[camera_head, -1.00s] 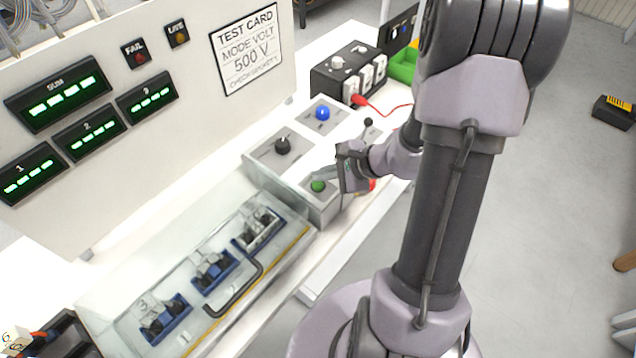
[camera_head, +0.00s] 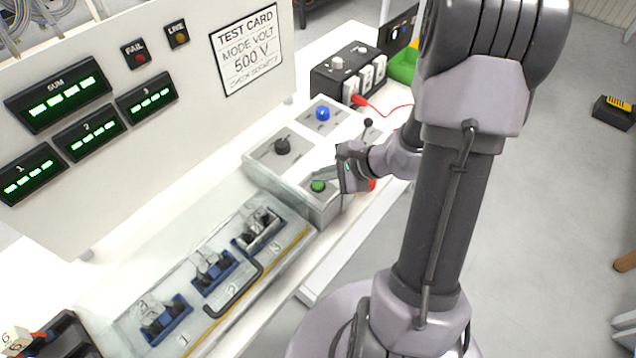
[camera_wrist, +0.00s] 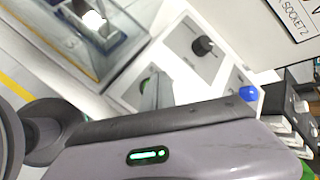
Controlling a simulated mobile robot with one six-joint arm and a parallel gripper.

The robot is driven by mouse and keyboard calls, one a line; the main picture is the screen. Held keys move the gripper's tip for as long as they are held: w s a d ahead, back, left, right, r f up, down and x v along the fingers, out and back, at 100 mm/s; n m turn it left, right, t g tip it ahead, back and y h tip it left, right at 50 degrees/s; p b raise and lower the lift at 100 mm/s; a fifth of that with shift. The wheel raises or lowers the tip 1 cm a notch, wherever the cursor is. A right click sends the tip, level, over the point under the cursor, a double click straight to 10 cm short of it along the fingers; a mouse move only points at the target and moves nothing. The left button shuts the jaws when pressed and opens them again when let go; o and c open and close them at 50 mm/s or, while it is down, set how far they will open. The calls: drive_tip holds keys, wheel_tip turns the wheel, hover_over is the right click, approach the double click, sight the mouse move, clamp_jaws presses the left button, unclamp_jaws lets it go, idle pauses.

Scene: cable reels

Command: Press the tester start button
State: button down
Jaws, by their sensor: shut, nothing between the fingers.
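The green button (camera_head: 318,186) sits on the near face of the grey tester control box (camera_head: 322,208). My gripper (camera_head: 322,177) is shut and empty, its fingertips right at the green button, just above or beside it; I cannot tell whether they touch. In the wrist view the green button (camera_wrist: 145,84) shows just left of the shut fingertips (camera_wrist: 158,92), partly hidden by them. A black knob (camera_head: 282,146) and a blue button (camera_head: 323,113) are on the same box. A red button (camera_head: 372,185) is mostly hidden behind my gripper.
A clear-lidded fixture with a black handle (camera_head: 240,290) lies left of the box. A black socket box (camera_head: 338,62) with a red lead (camera_head: 385,107) stands behind. The panel has lit green displays (camera_head: 60,97) and dark FAIL (camera_head: 136,58) and LIVE lamps.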

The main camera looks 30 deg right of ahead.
sight(322, 186)
drive_tip(key=shift+f, duration=0.1)
idle(0.4)
drive_tip(key=shift+f+b, duration=0.35)
drive_tip(key=shift+b, duration=0.4)
drive_tip(key=shift+f+b, duration=0.4)
drive_tip(key=shift+b, duration=0.15)
idle(0.6)
drive_tip(key=shift+r+p, duration=0.5)
drive_tip(key=shift+r, duration=0.35)
drive_tip(key=shift+r+p, duration=1.8)
drive_tip(key=shift+r, duration=0.8)
drive_tip(key=shift+f, duration=0.1)
